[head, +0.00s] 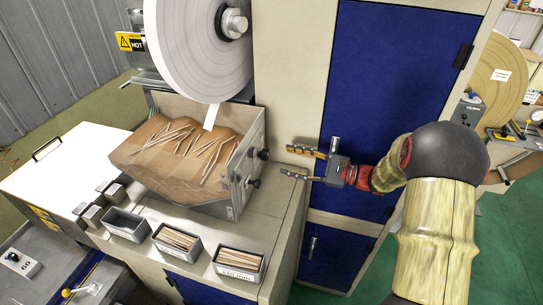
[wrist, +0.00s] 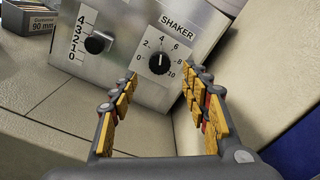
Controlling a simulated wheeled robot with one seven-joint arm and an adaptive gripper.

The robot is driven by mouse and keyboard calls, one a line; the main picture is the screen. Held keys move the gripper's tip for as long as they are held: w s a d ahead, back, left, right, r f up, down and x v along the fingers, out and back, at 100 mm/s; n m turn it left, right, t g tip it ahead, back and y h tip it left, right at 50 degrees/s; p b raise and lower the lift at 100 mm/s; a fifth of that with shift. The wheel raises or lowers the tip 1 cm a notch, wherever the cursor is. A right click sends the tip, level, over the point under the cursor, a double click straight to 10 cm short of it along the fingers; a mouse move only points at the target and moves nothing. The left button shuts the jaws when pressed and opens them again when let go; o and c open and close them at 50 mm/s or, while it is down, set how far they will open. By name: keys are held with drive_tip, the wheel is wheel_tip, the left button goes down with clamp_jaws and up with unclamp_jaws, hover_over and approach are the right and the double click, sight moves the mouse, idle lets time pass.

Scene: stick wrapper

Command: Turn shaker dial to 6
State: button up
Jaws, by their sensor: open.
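In the head view my gripper (head: 288,160) reaches left toward the panel side, with a gap between fingertips and knobs. The shaker dial (head: 263,154) appears as the farther small dark knob there.
A second black knob (wrist: 97,42) with a 0 to 4 scale sits left of the dial. The metal hopper (head: 232,190) holds sticks on brown material. Small stick bins (head: 238,264) stand in front. A blue cabinet door (head: 385,90) is behind my arm.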

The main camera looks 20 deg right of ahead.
sight(268, 156)
drive_tip(key=x, duration=0.7)
drive_tip(key=shift+f, duration=0.1)
drive_tip(key=shift+c, duration=0.9)
drive_tip(key=c, duration=1)
